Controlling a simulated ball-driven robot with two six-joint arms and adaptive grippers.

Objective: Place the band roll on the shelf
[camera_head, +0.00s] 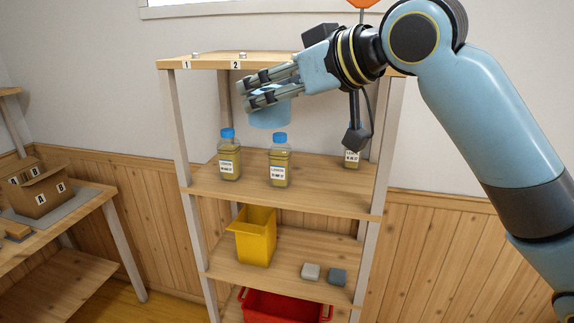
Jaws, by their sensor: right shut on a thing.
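A pale blue rounded thing, which looks like the band roll (270,117), is in my right gripper (246,96). The fingers are shut on it from above and hide its upper part. It is held in the air below the top board and above the jars, apart from the boards. The wooden shelf (330,193) has several levels; the top board (205,62) carries labels 1 and 2 at its front edge. My left gripper is not in view.
Lower down are a yellow bin (255,240), two small blocks (310,271) (338,277) and a red crate (275,308). A table with cardboard boxes (42,198) is left.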

